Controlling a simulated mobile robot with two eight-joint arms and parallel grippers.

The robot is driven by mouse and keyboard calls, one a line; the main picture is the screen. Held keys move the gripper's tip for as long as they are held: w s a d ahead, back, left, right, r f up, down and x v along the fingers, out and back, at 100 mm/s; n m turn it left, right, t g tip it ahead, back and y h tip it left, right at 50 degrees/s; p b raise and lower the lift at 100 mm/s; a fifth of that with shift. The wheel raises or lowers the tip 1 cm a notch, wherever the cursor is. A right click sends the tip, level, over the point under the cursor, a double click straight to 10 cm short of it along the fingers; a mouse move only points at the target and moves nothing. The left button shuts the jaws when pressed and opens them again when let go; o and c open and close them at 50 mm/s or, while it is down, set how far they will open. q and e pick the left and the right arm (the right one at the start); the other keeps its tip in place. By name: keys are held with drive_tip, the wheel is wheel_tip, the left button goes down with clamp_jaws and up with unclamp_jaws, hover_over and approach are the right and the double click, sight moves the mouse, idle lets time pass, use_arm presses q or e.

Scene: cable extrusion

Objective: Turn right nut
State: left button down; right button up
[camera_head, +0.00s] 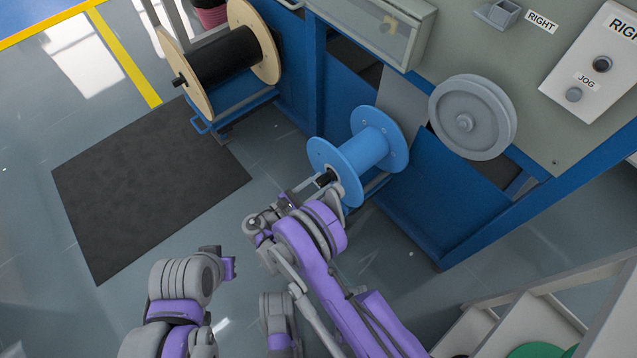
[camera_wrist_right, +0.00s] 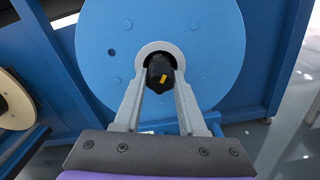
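The right nut is black with an orange mark and sits at the hub of the blue spool; it shows in the right wrist view (camera_wrist_right: 160,74) and, small, in the head view (camera_head: 326,179). The blue spool (camera_head: 361,152) is mounted on the blue machine, and its flange fills much of the right wrist view (camera_wrist_right: 215,60). My right gripper (camera_head: 322,186) is at the hub. In the wrist view its grey fingers (camera_wrist_right: 160,88) lie close against both sides of the nut. My left arm is at the lower left of the head view, clear of the spool; its fingers cannot be made out.
A wooden-flanged spool with black cable (camera_head: 222,58) stands at the upper left by a dark mat (camera_head: 150,185). A grey wheel (camera_head: 485,115) and the panel marked RIGHT (camera_head: 590,65) are on the machine's right. A pale shelf (camera_head: 480,335) stands lower right.

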drive_tip(key=o, duration=0.4)
drive_tip(key=p+v, duration=0.2)
drive_tip(key=v, duration=0.8)
drive_tip(key=shift+s+a, duration=0.25)
drive_tip(key=shift+a, duration=0.05)
